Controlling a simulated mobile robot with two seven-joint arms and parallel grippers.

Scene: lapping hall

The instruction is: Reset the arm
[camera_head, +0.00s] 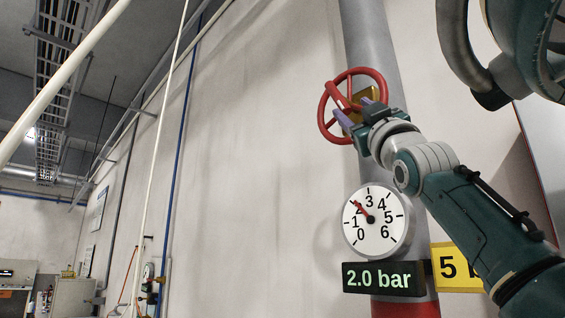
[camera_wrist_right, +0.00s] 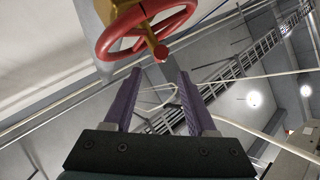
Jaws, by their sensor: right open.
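My right gripper (camera_head: 364,106) is at the red valve wheel (camera_head: 324,112) on the grey vertical pipe in the head view. In the right wrist view its two purple fingers (camera_wrist_right: 157,95) stand apart with nothing between them. The red wheel (camera_wrist_right: 107,42) with its brass body (camera_wrist_right: 122,10) is at the top of that view, beyond the fingertips. A red knob (camera_wrist_right: 161,53) on the wheel sits just past the fingertips; I cannot tell whether they touch. My left gripper is not in view.
Below the wheel are a round gauge (camera_head: 388,232) with its needle near 2 and a display (camera_head: 377,278) reading 2.0 bar. A yellow sign (camera_head: 448,267) is partly hidden behind my right arm. The pale wall (camera_head: 260,150) left of the pipe is clear.

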